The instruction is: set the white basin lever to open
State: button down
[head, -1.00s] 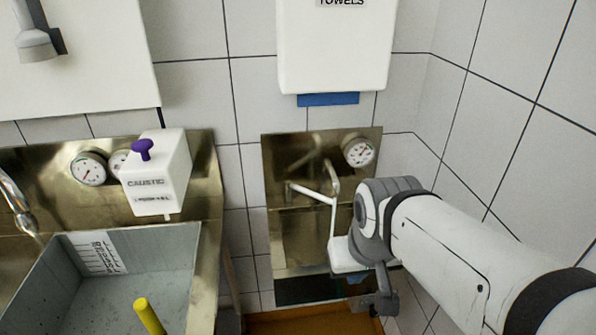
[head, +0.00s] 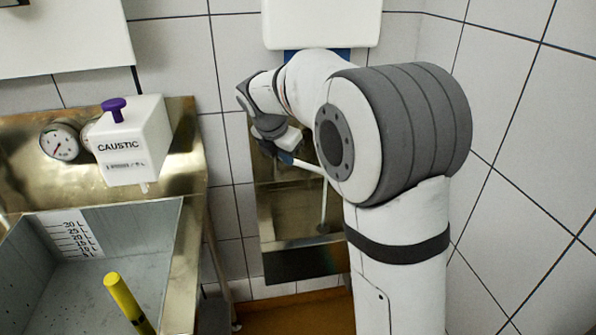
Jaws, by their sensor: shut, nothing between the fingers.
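A thin white bent bar (head: 310,166), which looks like the basin lever, shows in front of the small steel panel (head: 290,207). One part slants down to the right from beside my gripper, and another part runs down near my arm. My gripper (head: 286,157) is at the bar's upper left end, shut with nothing held. I cannot tell whether it touches the bar. My arm and wrist hide the top of the panel and part of the bar, so the lever's setting is unclear.
A white towel dispenser (head: 322,25) hangs above, close to my arm. At left are a caustic dispenser (head: 130,140) with a purple knob, a gauge (head: 60,140), and a grey sink (head: 120,235) with a yellow rod (head: 125,298). Tiled wall is clear at right.

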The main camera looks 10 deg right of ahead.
jog(key=w+d+f+n, duration=0.1)
jog(key=w+d+f, duration=0.4)
jog(key=w+f, duration=0.2)
jog(key=shift+w+f, duration=0.15)
jog(key=shift+f, duration=0.7)
jog(key=shift+d, duration=0.1)
jog(key=shift+w+d+p, duration=0.35)
jog(key=shift+d+p, duration=0.2)
jog(key=shift+p, duration=0.35)
